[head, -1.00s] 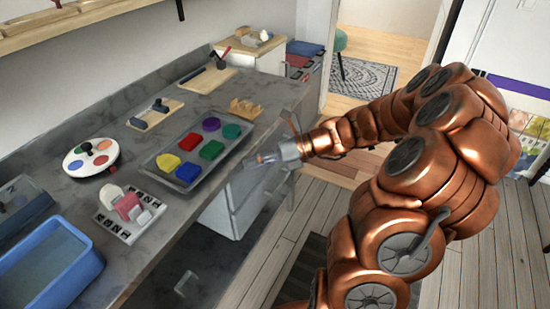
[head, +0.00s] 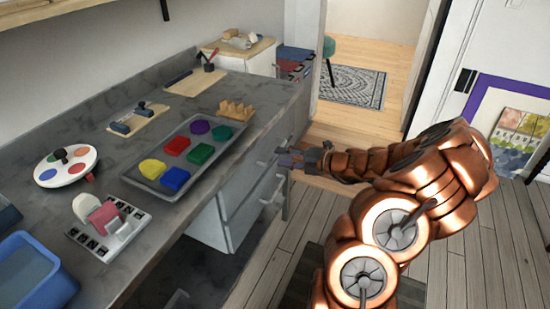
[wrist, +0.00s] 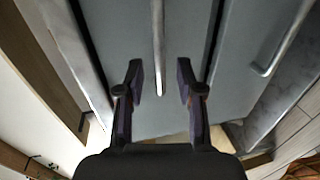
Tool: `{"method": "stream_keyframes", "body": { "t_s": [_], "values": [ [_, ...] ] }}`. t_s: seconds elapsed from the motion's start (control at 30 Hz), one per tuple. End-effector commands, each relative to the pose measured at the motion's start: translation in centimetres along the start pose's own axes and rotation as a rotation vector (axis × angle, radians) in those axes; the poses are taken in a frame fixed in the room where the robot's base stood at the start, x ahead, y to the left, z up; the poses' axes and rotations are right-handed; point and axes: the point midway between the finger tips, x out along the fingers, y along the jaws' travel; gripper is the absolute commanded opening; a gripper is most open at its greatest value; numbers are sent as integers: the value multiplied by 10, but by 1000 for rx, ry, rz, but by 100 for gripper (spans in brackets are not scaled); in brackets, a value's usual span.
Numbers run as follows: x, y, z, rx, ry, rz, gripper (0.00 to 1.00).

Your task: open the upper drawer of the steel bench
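The steel bench (head: 60,130) runs along the left, with grey drawer fronts under its right end. The upper drawer (wrist: 115,35) fills the middle of the wrist view as a flat grey front with a bar handle (wrist: 158,45). My gripper (head: 287,160) is beside the drawer fronts in the head view. In the wrist view my gripper (wrist: 160,75) is open, with one dark finger on each side of the handle's near end and a gap to each. The fingers partly hide the drawer front in the head view. The lower drawer's handle (wrist: 285,45) shows at the right.
On the bench top stand a tray (head: 215,160) of coloured blocks, a round palette (head: 66,165), a white-and-pink device (head: 105,222) and a blue bin (head: 30,275). Wooden floor (head: 310,225) lies open in front of the drawers. A doorway with a patterned rug (head: 352,87) is behind.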

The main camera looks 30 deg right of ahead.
Motion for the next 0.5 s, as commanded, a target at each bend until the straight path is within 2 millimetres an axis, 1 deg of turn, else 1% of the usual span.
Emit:
{"method": "stream_keyframes", "body": {
  "t_s": [0.03,0.2,0.4,0.5],
  "values": [
    [7,-1,-1,0,2,1,37],
    [24,-1,0,-1,-1,0,37],
    [32,-1,2,-1,-4,-1,37],
    [34,-1,2,0,-4,-1,37]
  ]
}}
